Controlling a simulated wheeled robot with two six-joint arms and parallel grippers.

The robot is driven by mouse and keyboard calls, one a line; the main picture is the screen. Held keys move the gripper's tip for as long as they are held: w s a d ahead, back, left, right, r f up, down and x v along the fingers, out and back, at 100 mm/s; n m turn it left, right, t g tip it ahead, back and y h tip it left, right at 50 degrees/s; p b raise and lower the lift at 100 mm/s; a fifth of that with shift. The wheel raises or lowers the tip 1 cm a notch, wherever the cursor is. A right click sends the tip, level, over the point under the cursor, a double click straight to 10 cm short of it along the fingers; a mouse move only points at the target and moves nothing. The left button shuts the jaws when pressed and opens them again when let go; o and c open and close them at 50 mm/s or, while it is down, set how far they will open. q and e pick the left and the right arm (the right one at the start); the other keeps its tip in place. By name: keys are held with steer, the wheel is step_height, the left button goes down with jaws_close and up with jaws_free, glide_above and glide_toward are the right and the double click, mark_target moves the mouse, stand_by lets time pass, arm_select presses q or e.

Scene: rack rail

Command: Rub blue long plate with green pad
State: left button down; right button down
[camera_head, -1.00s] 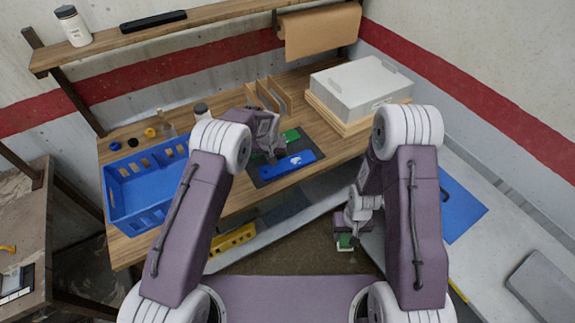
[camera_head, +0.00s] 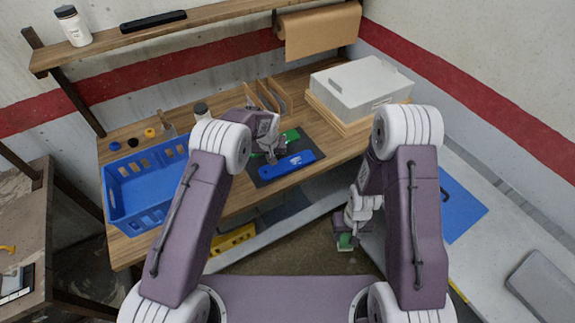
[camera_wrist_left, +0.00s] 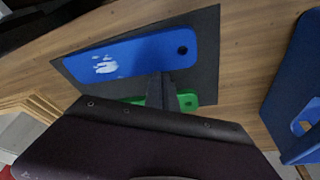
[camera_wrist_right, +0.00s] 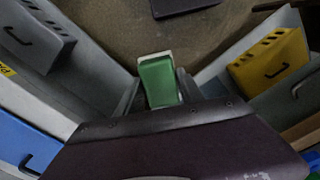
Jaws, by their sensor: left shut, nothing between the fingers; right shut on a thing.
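The blue long plate (camera_head: 287,165) lies on a dark mat (camera_head: 262,179) on the wooden bench, with a white smudge near one end. It also shows in the left wrist view (camera_wrist_left: 130,55). My left gripper (camera_head: 272,158) is shut and empty, over the mat between the blue plate and a green plate (camera_wrist_left: 187,100). Its fingers (camera_wrist_left: 160,92) partly hide the green plate. My right gripper (camera_wrist_right: 160,85) is shut on the green pad (camera_wrist_right: 158,80), which has a pale edge. It holds the pad low in front of the bench, away from the plate; the pad also shows in the head view (camera_head: 345,240).
A blue crate (camera_head: 140,215) stands at the bench's left. A grey box (camera_head: 360,85) sits on wood at the right rear. A yellow bin (camera_head: 232,238) is under the bench edge.

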arm_select(q)
steer(key=shift+f+b, duration=0.35)
steer(key=shift+f, duration=0.15)
arm_select(e)
steer(key=shift+f, duration=0.4)
arm_select(q)
steer(key=shift+r, duration=0.1)
arm_select(e)
steer(key=shift+r, duration=0.1)
